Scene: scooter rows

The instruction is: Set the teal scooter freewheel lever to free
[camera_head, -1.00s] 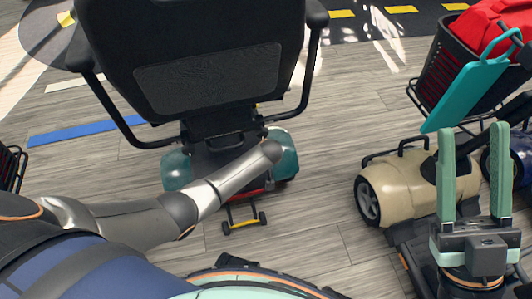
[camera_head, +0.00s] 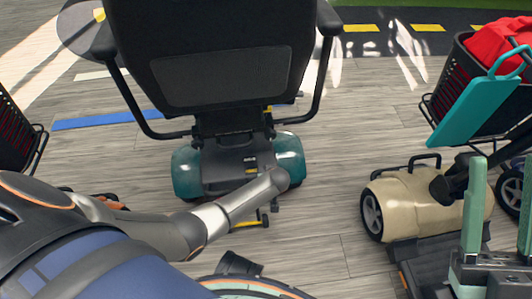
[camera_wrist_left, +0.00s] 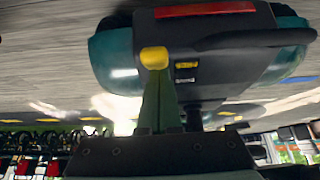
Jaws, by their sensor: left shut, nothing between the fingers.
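The teal scooter (camera_head: 290,157) stands ahead in the head view, its black seat (camera_head: 215,50) over its rear. In the left wrist view its teal body (camera_wrist_left: 115,58) and dark rear cover (camera_wrist_left: 215,55) are close. A yellow knob (camera_wrist_left: 153,57), apparently the lever's, shows right at the tips of my left gripper (camera_wrist_left: 157,85). That gripper's green fingers are shut and empty; I cannot tell whether they touch the knob. In the head view my left forearm reaches toward the scooter's rear, its fingers not visible. My right gripper (camera_head: 500,210) is open and empty at the lower right.
A beige scooter (camera_head: 410,205) stands to the right, with a black basket holding a red item (camera_head: 490,45) and a teal tag (camera_head: 470,110) nearby. Another basket (camera_head: 18,130) is at the left edge. Grey floor lies clear between the teal and beige scooters.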

